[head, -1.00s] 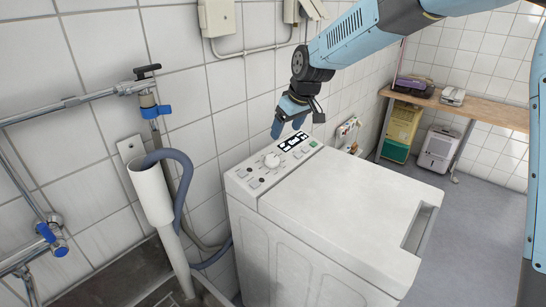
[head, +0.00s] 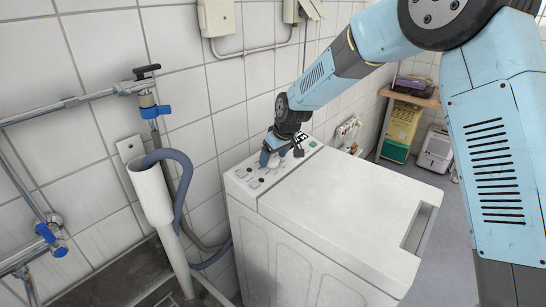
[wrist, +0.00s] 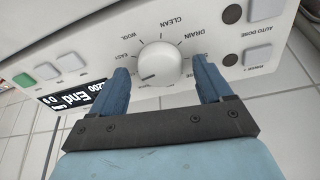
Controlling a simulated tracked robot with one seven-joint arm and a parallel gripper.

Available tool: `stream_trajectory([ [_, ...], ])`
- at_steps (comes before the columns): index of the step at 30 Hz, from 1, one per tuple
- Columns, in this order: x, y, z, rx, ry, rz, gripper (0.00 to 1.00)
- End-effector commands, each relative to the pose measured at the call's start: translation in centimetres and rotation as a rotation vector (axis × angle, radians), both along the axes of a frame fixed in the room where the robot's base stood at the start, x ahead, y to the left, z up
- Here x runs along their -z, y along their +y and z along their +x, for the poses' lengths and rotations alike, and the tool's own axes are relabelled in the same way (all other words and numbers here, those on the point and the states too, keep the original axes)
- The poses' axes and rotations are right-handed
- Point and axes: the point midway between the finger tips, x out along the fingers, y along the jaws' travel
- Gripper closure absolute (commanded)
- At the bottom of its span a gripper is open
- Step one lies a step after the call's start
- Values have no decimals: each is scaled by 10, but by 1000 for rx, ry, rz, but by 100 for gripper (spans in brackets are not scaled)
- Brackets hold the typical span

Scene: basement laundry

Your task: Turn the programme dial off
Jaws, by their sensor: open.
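The programme dial (wrist: 162,62) is a round white knob on the washing machine's panel, with words such as WOOL, CLEAN and DRAIN around it, upside down in the wrist view. A dark pointer mark shows at its lower left. My gripper (wrist: 162,78) is open, with one blue finger on each side of the dial and a visible gap to it on both sides. In the head view my gripper (head: 270,158) is low over the panel and hides the dial.
The white top-loading washing machine (head: 345,195) stands against the tiled wall. Buttons (wrist: 258,55) flank the dial, including a green one (wrist: 24,80). A tap (head: 150,100), grey hose (head: 185,190) and white pipe (head: 152,190) are at left. The machine's lid is clear.

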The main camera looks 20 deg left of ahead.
Motion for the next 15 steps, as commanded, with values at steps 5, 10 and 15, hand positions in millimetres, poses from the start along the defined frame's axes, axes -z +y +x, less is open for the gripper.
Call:
stream_trajectory([
  [5,6,2,1,0,0,0,21],
  [10,6,3,1,0,0,0,21],
  [15,6,3,1,-1,0,0,31],
])
